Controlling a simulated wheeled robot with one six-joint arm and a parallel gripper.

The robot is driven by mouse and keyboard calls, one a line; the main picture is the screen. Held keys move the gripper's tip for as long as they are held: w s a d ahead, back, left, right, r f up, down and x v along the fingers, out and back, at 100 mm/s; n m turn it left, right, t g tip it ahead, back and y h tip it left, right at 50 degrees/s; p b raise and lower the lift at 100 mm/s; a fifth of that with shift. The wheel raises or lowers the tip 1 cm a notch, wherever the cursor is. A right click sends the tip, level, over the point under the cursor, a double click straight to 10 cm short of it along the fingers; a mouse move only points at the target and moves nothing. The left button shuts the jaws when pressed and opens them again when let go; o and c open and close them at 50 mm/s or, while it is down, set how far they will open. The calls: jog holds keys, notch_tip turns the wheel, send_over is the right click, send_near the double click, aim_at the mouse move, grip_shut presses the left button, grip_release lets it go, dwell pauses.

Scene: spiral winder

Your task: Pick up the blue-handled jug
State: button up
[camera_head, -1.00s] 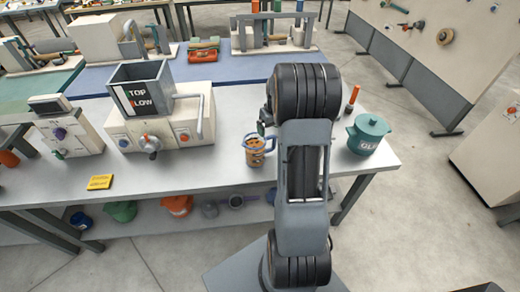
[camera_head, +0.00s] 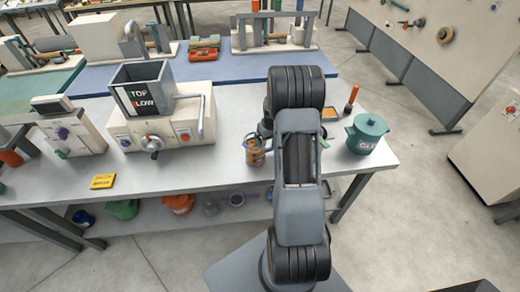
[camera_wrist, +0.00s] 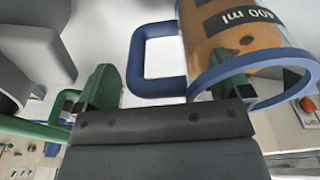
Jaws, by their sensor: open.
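The jug (camera_head: 255,153) stands on the grey workbench, just left of my arm. It is clear with orange contents and a blue rim and handle. In the wrist view the jug (camera_wrist: 240,28) fills the upper right, with "400 ml" printed on it. Its blue handle (camera_wrist: 140,62) appears between the two green fingers of my gripper (camera_wrist: 168,88). The gripper is open. I cannot tell whether a finger touches the jug or handle. In the head view my arm hides most of the gripper.
A teal lidded pot (camera_head: 367,134) stands right of my arm, near an orange-handled tool (camera_head: 351,100). A machine with a grey hopper (camera_head: 145,90) stands to the left. A yellow block (camera_head: 102,181) lies near the bench's front edge. The bench between block and jug is clear.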

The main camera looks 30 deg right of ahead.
jog(key=shift+c, duration=0.3)
jog(key=c, duration=1.3)
jog(key=shift+r, duration=0.1)
jog(key=shift+c, duration=0.2)
